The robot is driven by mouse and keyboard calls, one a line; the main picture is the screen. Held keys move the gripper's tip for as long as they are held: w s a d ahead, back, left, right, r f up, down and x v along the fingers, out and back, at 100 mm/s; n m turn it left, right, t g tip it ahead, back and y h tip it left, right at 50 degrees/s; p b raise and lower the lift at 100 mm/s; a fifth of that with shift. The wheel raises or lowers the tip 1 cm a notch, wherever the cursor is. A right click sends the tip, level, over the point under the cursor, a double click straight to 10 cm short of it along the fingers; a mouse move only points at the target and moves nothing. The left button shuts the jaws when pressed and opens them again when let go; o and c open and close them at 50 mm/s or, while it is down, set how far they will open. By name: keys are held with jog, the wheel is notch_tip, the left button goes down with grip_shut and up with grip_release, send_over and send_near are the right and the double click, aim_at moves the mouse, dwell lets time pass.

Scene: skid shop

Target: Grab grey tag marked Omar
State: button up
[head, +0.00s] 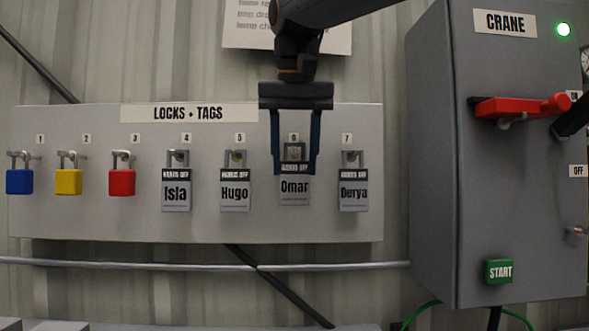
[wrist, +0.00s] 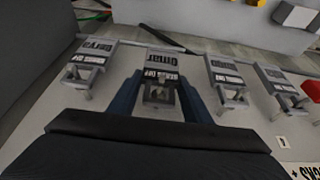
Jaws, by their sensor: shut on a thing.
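The grey tag marked Omar (head: 294,188) hangs at position 6 on the grey "LOCKS + TAGS" board (head: 70,220). Its dark band and the name show below my gripper. My gripper (head: 295,172) reaches down in front of the board, one finger on each side of the upper part of this tag. In the wrist view the Omar tag (wrist: 165,60) lies between the two blue fingers (wrist: 160,85), shut on it. The tag is still at its place on the board.
Grey tags marked Hugo (head: 235,193) and Derya (head: 353,193) hang close on either side, and Isla (head: 176,193) is further left. Blue, yellow and red padlocks hang at the far left. The crane box (head: 440,200), with a red handle (head: 520,106), stands out at the right.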

jog(key=s+b, duration=1)
jog(key=s, duration=0.8)
jog(key=shift+a, duration=0.35)
